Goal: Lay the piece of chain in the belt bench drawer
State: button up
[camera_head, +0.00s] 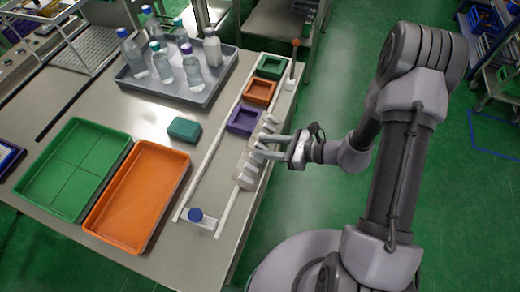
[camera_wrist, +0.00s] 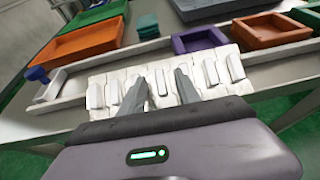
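The piece of chain is a whitish strip of several raised links (camera_head: 243,179). It lies along the right edge of the bench, and in the wrist view the chain (camera_wrist: 97,95) spans the middle of the picture. My gripper (camera_head: 259,146) reaches over it from the right. In the wrist view my gripper (camera_wrist: 160,82) has its two dark fingers apart, with a pale link showing between them. I cannot tell whether the fingers touch the chain. I cannot make out a drawer in either view.
Green (camera_head: 74,168) and orange (camera_head: 137,196) trays lie on the bench at left. A grey tray (camera_head: 180,93) of bottles stands behind. Purple (camera_head: 244,120), orange (camera_head: 260,91) and green (camera_head: 270,67) bins line the right side. A green block (camera_head: 184,129) lies mid-bench. A blue knob (camera_head: 196,214) is at the front.

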grip_shut()
dwell(1.4)
